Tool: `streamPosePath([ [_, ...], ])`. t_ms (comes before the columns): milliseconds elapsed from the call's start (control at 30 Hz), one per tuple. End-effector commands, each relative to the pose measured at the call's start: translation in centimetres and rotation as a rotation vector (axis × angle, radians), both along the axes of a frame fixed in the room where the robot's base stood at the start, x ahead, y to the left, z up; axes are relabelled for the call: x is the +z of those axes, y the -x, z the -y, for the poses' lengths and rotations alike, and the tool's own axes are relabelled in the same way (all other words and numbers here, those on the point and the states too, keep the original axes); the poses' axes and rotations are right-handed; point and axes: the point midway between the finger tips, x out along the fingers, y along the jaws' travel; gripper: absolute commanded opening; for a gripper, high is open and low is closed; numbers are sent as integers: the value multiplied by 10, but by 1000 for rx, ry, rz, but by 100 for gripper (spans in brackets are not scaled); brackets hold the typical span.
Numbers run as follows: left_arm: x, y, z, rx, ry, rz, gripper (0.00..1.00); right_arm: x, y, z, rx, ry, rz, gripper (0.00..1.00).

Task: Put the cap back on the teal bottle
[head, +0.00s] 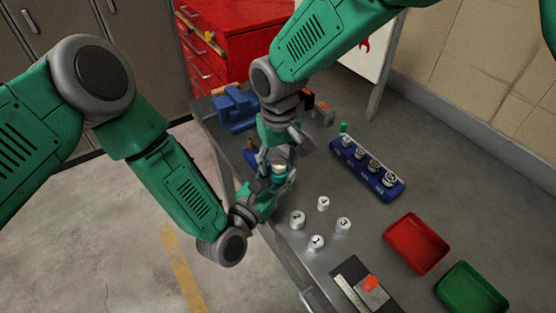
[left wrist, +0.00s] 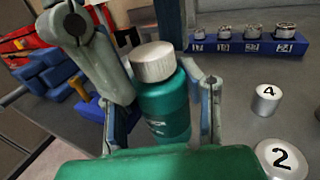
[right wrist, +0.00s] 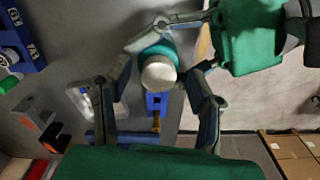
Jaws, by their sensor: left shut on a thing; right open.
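The teal bottle (head: 279,183) is upright in my left gripper (head: 268,186), above the near edge of the bench. In the left wrist view the bottle (left wrist: 165,112) stands between the left fingers. A silver-white cap (left wrist: 152,62) sits on top of its neck, roughly level; I cannot tell whether it is screwed tight. My right gripper (head: 287,142) comes from above and is open. In the right wrist view the cap (right wrist: 158,73) lies between its spread fingers, with gaps on both sides, and the teal body (right wrist: 157,49) shows behind it.
Several numbered silver weights (head: 298,220) stand on the bench right of the grippers. A red tray (head: 416,244), a green tray (head: 471,290) and a dark board (head: 345,272) are at the right. A blue vise (head: 236,108) is at the far left.

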Motion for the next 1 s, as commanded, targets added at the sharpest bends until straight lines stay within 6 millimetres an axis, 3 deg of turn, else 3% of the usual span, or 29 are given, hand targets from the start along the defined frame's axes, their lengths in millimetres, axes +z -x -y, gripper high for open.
streamPosePath([
  [333, 0, 0, 0, 0, -1, -2, 0, 41, 0, 0, 0, 0, 2, 49],
  [733, 0, 0, 0, 0, -1, -1, 0, 43, 0, 0, 29, -1, 0, 44],
  [867, 0, 0, 0, 0, -1, -1, 0, 44, 2, -1, 175, -1, -7, 44],
  [1000, 0, 0, 0, 0, -1, -1, 0, 46, 4, -2, 478, -5, -17, 44],
])
